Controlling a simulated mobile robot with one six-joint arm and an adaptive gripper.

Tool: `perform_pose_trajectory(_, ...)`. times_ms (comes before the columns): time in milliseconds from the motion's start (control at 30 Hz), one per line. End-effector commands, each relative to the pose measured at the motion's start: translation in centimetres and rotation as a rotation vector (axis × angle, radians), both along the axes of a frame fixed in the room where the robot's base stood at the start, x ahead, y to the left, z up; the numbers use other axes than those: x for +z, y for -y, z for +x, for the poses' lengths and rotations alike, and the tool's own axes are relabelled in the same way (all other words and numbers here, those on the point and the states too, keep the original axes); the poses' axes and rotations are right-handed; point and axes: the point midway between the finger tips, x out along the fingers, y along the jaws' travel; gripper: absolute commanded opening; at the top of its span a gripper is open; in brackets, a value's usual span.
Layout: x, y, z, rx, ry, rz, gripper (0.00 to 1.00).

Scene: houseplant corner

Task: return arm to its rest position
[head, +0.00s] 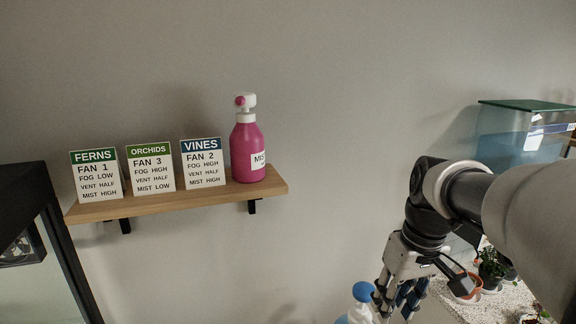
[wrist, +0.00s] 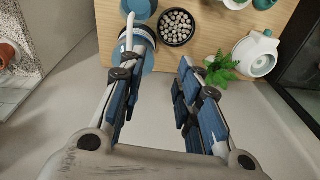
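My gripper (wrist: 158,75) is open, with its two blue-padded fingers spread wide. Only bare surface and the edge of a wooden top show between them. In the head view my gripper (head: 398,295) points down at the lower right, its tips partly cut off by the frame. A blue-and-white vessel (wrist: 140,38) with a thin white tube is beyond the left fingertip in the wrist view; I cannot tell whether they touch. A blue-topped white bottle (head: 362,292) shows just left of my gripper in the head view.
The wooden top (wrist: 190,50) carries a pebble bowl (wrist: 177,26), a green plant (wrist: 221,70) and a white pot (wrist: 254,55). A wall shelf (head: 180,201) holds three cards and a pink bottle (head: 247,148). A glass tank (head: 515,140) stands right.

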Motion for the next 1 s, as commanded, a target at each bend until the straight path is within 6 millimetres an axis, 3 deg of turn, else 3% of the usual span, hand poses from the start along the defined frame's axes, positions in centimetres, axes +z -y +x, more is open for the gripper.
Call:
perform_pose_trajectory(33,0.9,-1.1,-2.1,-0.017,0.032,-0.014,0.31)
perform_pose_trajectory(200,1.8,-3.6,-8.4,-0.092,0.131,-0.040,0.31)
perform_pose_trajectory(400,0.3,-5.3,-14.8,-0.170,0.243,-0.041,0.31)
perform_pose_trajectory(500,-0.7,-5.6,-16.7,-0.196,0.282,-0.035,0.31)
perform_pose_trajectory(667,-1.7,-5.8,-18.2,-0.218,0.311,-0.029,0.31)
perform_pose_trajectory(1000,-1.8,-5.9,-18.3,-0.222,0.312,-0.027,0.31)
